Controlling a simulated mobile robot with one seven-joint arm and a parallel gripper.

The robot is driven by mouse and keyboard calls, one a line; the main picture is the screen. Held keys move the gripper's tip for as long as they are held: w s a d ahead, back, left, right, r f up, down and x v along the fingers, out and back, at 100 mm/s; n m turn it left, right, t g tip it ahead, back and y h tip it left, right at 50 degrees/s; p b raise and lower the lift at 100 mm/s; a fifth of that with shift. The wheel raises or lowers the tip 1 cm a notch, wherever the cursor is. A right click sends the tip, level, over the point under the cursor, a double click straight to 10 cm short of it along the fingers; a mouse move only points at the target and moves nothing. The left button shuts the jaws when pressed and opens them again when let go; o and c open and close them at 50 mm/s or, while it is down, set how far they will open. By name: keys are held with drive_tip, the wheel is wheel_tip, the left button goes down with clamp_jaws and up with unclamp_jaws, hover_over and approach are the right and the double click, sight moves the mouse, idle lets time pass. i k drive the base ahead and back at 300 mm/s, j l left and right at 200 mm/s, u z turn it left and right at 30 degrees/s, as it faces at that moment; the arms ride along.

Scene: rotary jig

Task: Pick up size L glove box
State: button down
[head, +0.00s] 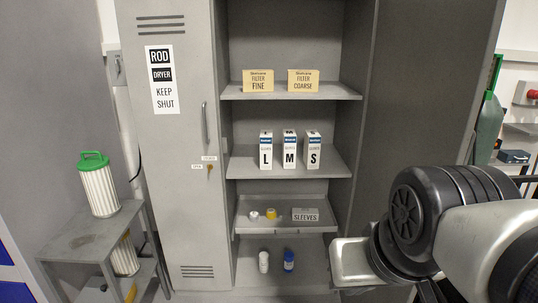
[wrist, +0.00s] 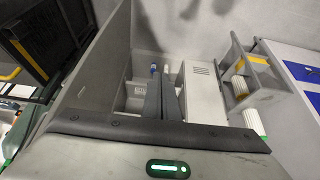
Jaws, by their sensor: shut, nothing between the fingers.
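The size L glove box (head: 266,150) is a white upright box with a blue top band and a large black L. It stands on the middle shelf (head: 245,167) of the open grey cabinet, leftmost of three. The M box (head: 289,150) and the S box (head: 313,150) stand to its right with narrow gaps. My gripper (wrist: 163,80) shows in the wrist view, its dark fingers shut and empty, apart from the glove boxes. In the head view my arm is at the lower right, and the fingertips cannot be made out. The L box cannot be made out in the wrist view.
Two filter boxes, FINE (head: 258,81) and COARSE (head: 303,81), sit on the shelf above. A tray (head: 250,228) below holds tape rolls and a SLEEVES box (head: 305,214). The closed ROD DRYER door (head: 170,200) flanks the left; an open door (head: 425,90) flanks the right.

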sight(266, 136)
drive_tip(key=i+j+z, duration=0.1)
drive_tip(key=i, duration=0.4)
drive_tip(key=i+j, duration=0.25)
drive_tip(key=i, duration=0.25)
drive_tip(key=i+j+z, duration=0.15)
drive_tip(key=i, duration=0.35)
drive_tip(key=i+j, duration=0.3)
drive_tip(key=i, duration=0.2)
drive_tip(key=i+j+z, duration=0.15)
drive_tip(key=i, duration=0.3)
drive_tip(key=j, duration=0.1)
